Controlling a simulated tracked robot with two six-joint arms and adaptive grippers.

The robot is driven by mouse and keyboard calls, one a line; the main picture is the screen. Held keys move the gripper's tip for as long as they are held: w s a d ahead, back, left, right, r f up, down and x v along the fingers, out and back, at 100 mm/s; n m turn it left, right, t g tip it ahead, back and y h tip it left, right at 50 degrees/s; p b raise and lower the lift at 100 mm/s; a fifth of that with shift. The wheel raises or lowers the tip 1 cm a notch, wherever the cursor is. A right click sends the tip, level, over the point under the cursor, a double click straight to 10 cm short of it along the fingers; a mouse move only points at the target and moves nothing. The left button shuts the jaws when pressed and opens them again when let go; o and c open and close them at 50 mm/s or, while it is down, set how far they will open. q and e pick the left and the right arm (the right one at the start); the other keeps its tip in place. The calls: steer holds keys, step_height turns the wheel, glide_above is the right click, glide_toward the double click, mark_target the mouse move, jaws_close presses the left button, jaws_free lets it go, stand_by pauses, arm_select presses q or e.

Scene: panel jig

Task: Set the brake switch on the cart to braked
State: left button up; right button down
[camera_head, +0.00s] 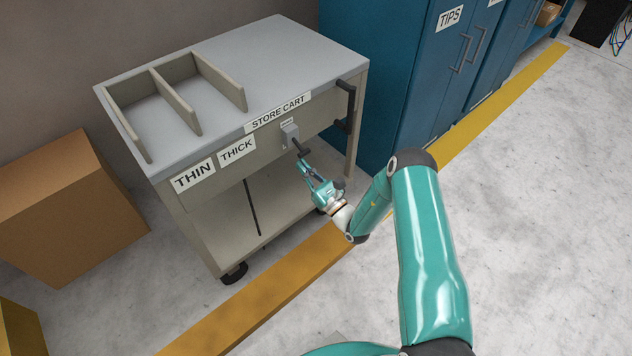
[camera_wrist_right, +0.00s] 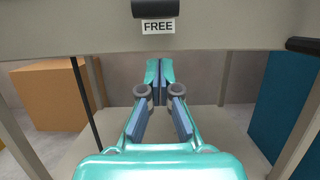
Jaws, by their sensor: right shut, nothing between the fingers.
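The grey store cart (camera_head: 305,48) stands at the upper left of the head view. Its brake switch (camera_head: 290,133) is a small grey box on the front panel, with a dark lever (camera_head: 302,150) sloping down and outward. In the wrist view a dark part (camera_wrist_right: 155,8), apparently the lever's end, shows at the top edge, just above a label reading FREE (camera_wrist_right: 158,27). My right gripper (camera_head: 303,168) is just below the lever and apart from it. Its fingers (camera_wrist_right: 159,72) are together and empty, below the FREE label. My left gripper is not in view.
A dark handle (camera_head: 347,100) is at the cart's right end. An orange-brown box (camera_head: 65,205) stands left of the cart, blue cabinets (camera_head: 415,90) right of it. A yellow floor stripe (camera_head: 265,295) runs in front. The cart's lower shelf (camera_head: 225,235) is empty.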

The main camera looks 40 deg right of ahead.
mark_target(297, 144)
steer(key=shift+s+r, duration=0.25)
steer(key=shift+r, duration=0.7)
steer(key=shift+s+r, duration=0.25)
steer(key=shift+r, duration=0.65)
steer(key=shift+d+p, duration=0.15)
steer(key=shift+p, duration=0.25)
